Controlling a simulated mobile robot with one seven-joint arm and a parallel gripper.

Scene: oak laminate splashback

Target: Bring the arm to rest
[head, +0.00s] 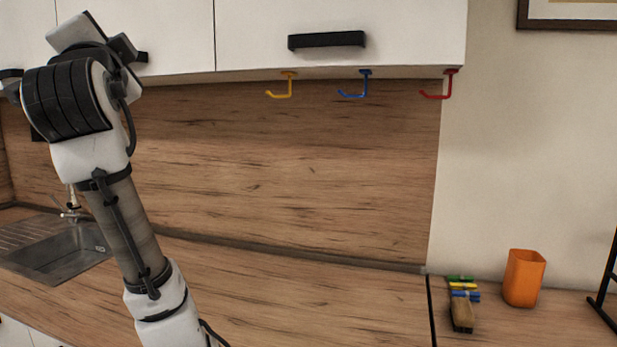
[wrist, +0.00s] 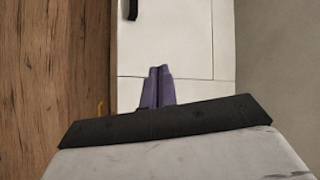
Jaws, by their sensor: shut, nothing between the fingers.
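My arm (head: 130,230) stands raised at the left in the head view, bent at the top in front of the white wall cabinets. My gripper (wrist: 158,72) shows in the wrist view, with its two purple fingers together and nothing between them. Its fingers point toward the white cabinet front in that view. I cannot make out the fingertips in the head view.
Yellow (head: 283,86), blue (head: 357,86) and red (head: 442,86) hooks hang under the wall cabinet (head: 400,30). A sink (head: 60,252) lies behind my arm. An orange cup (head: 524,278) and a wooden block with colored markers (head: 462,312) stand at right. The middle worktop (head: 310,295) is clear.

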